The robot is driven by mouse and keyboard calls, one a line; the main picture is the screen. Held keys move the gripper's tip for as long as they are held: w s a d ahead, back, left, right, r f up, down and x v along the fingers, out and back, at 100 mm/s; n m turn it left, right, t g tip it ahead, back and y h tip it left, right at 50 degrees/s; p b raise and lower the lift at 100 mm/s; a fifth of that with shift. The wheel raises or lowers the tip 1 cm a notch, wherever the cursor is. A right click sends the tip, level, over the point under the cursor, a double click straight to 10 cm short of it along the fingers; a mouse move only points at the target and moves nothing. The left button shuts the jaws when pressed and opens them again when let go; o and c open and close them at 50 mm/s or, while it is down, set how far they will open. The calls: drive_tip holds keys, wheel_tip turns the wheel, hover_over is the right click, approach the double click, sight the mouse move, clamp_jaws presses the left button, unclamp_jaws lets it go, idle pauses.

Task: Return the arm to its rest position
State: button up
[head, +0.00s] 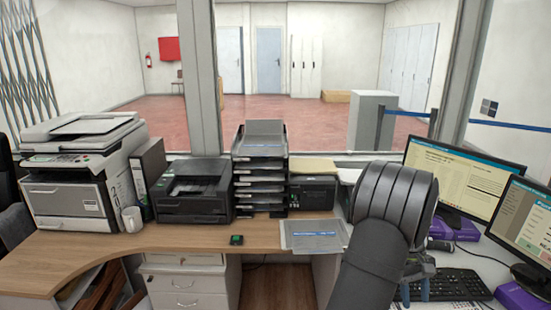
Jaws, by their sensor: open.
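My arm (388,215) rises in dark grey segments at the right of the desk in the head view. It bends over at the top, in front of the window ledge and left of the monitors. My gripper (418,284) shows only in part, low behind the arm and beside the keyboard. It is open, and I see nothing held in it. The arm hides much of it.
A grey mailer (314,237) lies flat left of my arm. A small black device (236,240) lies on the wooden desk (185,238). Monitors (460,180) and keyboard (448,284) are right.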

drive_tip(key=s+d+r+m+t+y, duration=0.1)
drive_tip(key=s+d+r+m+t, duration=0.1)
drive_tip(key=m, duration=1.4)
wheel_tip(320, 180, up, 3)
drive_tip(key=s+t, duration=0.1)
drive_tip(key=s, duration=0.1)
drive_tip(key=shift+s+f+m+t, duration=0.15)
drive_tip(key=shift+s+m+t, duration=0.25)
